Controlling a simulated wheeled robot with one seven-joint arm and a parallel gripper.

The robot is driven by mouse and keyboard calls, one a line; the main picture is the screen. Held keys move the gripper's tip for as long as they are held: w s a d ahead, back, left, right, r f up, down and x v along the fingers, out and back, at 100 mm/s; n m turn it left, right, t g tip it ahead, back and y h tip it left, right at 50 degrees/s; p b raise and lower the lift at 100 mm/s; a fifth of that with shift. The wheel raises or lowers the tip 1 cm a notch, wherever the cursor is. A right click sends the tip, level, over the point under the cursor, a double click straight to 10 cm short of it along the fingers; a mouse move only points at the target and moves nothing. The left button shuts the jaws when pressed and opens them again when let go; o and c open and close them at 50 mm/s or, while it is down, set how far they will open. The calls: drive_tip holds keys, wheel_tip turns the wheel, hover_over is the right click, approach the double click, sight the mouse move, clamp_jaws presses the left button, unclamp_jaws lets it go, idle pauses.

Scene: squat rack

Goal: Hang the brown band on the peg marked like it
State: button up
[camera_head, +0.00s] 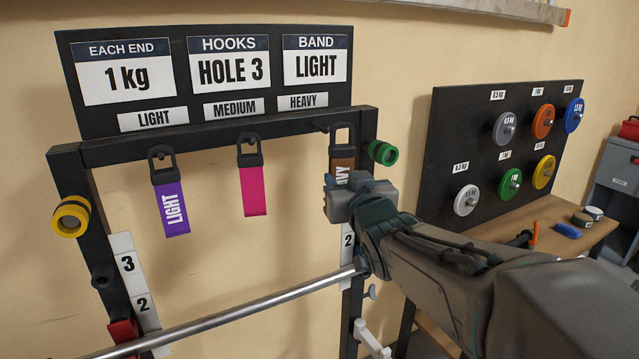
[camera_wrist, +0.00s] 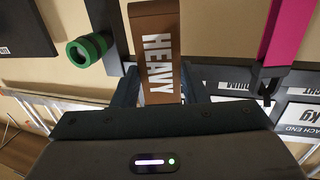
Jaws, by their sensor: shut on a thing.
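The brown band (camera_head: 341,164), with a dark hanger at its top, is upright just below the HEAVY label (camera_head: 302,102). Its word HEAVY reads clearly in the wrist view (camera_wrist: 160,50). My gripper (camera_head: 346,187) is shut on the band's lower part, between its two fingers in the wrist view (camera_wrist: 160,92). The HEAVY peg (camera_head: 319,128) shows just left of the hanger in the head view; I cannot tell whether the loop is around it. The purple LIGHT band (camera_head: 171,208) hangs under LIGHT. The pink band (camera_head: 254,190) hangs under MEDIUM.
The rack's right upright, with a green collar (camera_head: 382,153), is close to the brown band. A yellow collar (camera_head: 71,217) is on the left upright. A steel bar (camera_head: 240,312) crosses below. A plate board (camera_head: 470,130) and wooden bench (camera_head: 550,218) stand at right.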

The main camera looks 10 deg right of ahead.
drive_tip(key=w+a+f+b, duration=0.1)
drive_tip(key=w+a+b, duration=0.1)
drive_tip(key=w, duration=0.5)
drive_tip(key=shift+w+a+f+b, duration=0.15)
drive_tip(key=shift+w+f+b, duration=0.1)
drive_tip(key=shift+w+b, duration=0.15)
idle(0.5)
idle(0.7)
drive_tip(key=o, duration=1.1)
